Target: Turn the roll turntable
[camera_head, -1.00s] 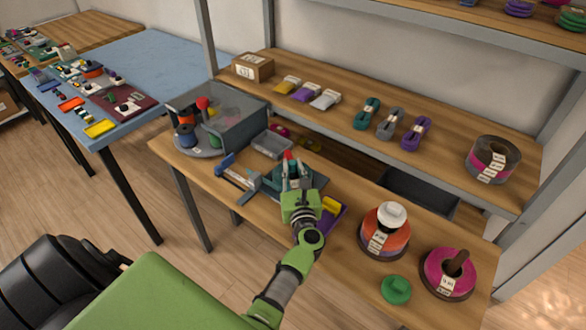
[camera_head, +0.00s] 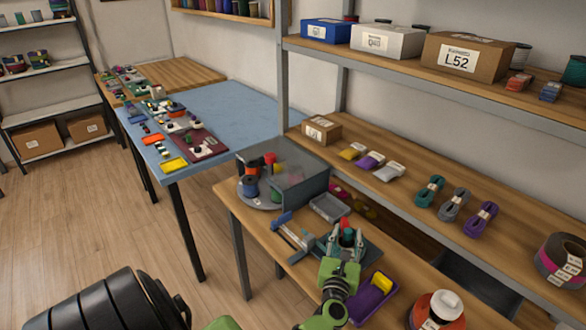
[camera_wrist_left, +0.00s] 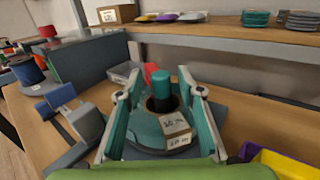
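The roll turntable (camera_head: 262,206) is a grey disc at the left end of the bench, partly under a grey box-like cover (camera_head: 300,185). A blue roll (camera_head: 250,188) and orange and red pieces stand on it. My left gripper (camera_head: 345,238) is to its right, over a teal spool with a paper label. In the left wrist view my left gripper (camera_wrist_left: 160,100) has its fingers apart on either side of the teal spool (camera_wrist_left: 158,92); I see no clear grip on it. The blue roll (camera_wrist_left: 27,73) shows at that view's left edge. My right gripper is not in view.
A blue-handled clamp-like tool (camera_head: 290,232) and a grey tray (camera_head: 330,207) lie between gripper and turntable. A purple tray (camera_head: 372,300) with a yellow block is at the right. A shelf (camera_head: 400,190) with cords runs behind. Floor is clear at the left.

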